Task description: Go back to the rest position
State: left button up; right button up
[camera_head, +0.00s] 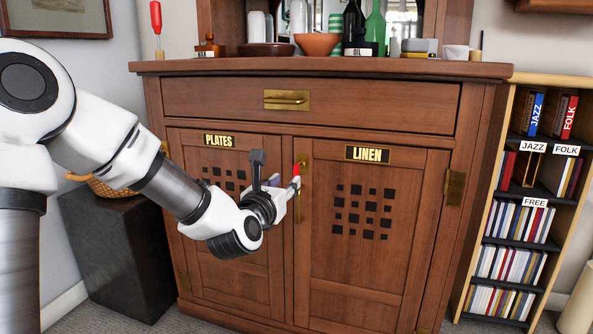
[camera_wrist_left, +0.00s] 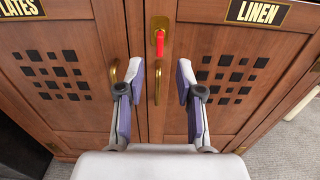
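My left gripper (camera_head: 288,186) is in front of the cabinet doors, near where they meet. In the left wrist view its two fingers (camera_wrist_left: 157,85) are apart with nothing held between them. A brass handle (camera_wrist_left: 157,85) shows between the fingers, and another brass handle (camera_wrist_left: 132,68) is partly hidden by the left finger. A red piece (camera_wrist_left: 160,42) hangs at a brass plate above the handle; it also shows in the head view (camera_head: 297,169). The PLATES door (camera_head: 215,270) and the LINEN door (camera_head: 350,275) are both closed. My right gripper is not in view.
The cabinet (camera_head: 340,69) has a drawer (camera_head: 370,107) above the doors and bowls and bottles on top. A bookcase (camera_head: 518,255) stands at the right. A dark block (camera_head: 115,255) with a basket stands at the left. Grey carpet shows at the front.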

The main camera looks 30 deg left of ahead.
pick_arm(q)
jog(key=v, duration=0.5)
